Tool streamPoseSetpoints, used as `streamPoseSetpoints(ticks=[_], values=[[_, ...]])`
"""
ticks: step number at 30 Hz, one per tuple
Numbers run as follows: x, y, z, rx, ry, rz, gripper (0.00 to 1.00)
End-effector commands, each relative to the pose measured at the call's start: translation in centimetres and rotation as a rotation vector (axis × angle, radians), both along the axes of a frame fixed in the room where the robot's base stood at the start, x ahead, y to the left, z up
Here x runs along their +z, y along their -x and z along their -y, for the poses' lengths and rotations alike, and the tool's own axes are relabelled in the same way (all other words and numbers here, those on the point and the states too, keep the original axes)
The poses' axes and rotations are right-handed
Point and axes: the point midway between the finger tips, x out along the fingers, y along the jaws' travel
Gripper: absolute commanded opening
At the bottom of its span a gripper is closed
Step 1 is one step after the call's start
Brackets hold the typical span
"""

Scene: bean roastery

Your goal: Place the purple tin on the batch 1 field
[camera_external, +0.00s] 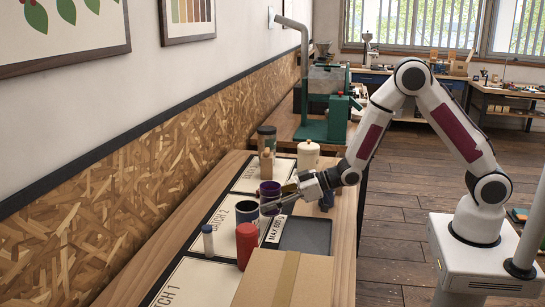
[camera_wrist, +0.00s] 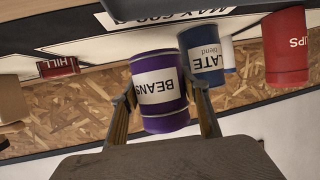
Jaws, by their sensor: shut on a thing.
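The purple tin (camera_external: 268,189) has a white label reading BEANS in the wrist view (camera_wrist: 160,92). My gripper (camera_external: 283,203) is shut on it, with one finger on each side of the tin in the wrist view (camera_wrist: 166,108). The tin is at the batch 2 field (camera_external: 222,231) or just beyond it; I cannot tell whether it touches the table. The batch 1 field (camera_external: 186,284) is a pale panel at the near end of the table. Its right part is hidden by a cardboard box.
A blue tin (camera_external: 247,213), a red tin (camera_external: 246,246) and a small blue-capped cylinder (camera_external: 208,241) stand between the purple tin and the batch 1 field. A dark tray (camera_external: 306,237) and the cardboard box (camera_external: 284,279) are at right. The visible batch 1 surface is mostly clear.

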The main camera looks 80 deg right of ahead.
Motion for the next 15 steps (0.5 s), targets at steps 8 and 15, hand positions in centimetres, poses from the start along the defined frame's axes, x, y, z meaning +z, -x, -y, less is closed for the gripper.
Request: streamPoseSetpoints(ticks=[8, 15], values=[[-2.3, 0.0, 0.0, 0.001, -0.001, -0.002, 0.22], [-3.5, 0.0, 0.0, 0.000, 0.000, 0.000, 0.22]])
